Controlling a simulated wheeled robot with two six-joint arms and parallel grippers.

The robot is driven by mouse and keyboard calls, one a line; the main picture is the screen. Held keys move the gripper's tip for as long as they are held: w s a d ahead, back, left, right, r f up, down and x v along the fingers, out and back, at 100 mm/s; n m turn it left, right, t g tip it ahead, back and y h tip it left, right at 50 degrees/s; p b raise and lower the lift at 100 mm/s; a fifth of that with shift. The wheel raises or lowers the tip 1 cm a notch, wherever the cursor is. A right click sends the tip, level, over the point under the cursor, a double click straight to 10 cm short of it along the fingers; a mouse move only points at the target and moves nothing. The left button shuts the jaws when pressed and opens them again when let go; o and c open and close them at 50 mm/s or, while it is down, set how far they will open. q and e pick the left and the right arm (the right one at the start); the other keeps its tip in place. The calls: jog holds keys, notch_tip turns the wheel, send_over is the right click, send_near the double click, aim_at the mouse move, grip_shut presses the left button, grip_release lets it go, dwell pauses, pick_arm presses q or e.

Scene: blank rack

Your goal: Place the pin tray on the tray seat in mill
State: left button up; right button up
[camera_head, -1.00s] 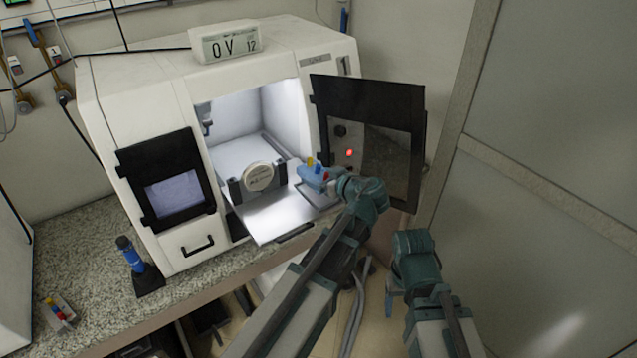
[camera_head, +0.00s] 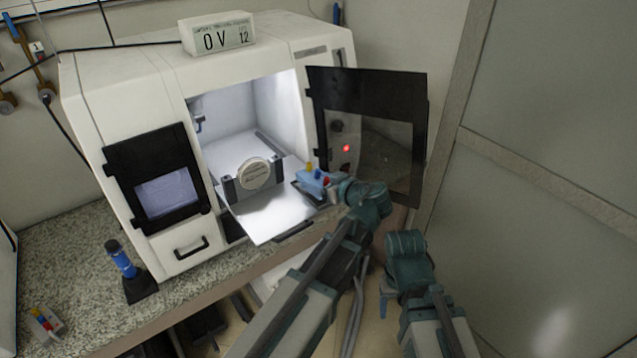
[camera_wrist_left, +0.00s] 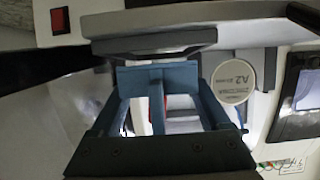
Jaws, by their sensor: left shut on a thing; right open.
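The pin tray (camera_head: 313,181) is a small blue piece with yellow, blue and red pins standing up from it. My left gripper (camera_head: 326,186) is shut on it at the right side of the mill's open front. The mill (camera_head: 110,95) is a white machine with a lit chamber. A pale plate (camera_head: 268,215) sticks out of the opening; I cannot tell which part is the tray seat. The left wrist view shows the blue gripper fingers (camera_wrist_left: 158,95) with something red between them. My right gripper (camera_head: 386,292) is open, low at right, mostly hidden by its arm.
A round white disc (camera_head: 255,173) stands in a dark holder at the chamber front. The open dark door (camera_head: 365,95) is just right of my left gripper. A blue handheld tool (camera_head: 122,260) and a small piece with coloured pins (camera_head: 44,322) sit on the counter.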

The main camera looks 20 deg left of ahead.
pick_arm(q)
jog(key=shift+f+b, duration=0.5)
jog(key=shift+f, duration=0.15)
jog(key=o, duration=1.3)
pick_arm(e)
jog(key=shift+f, duration=0.55)
pick_arm(q)
jog(key=shift+r, duration=0.25)
pick_arm(e)
jog(key=shift+r, duration=0.2)
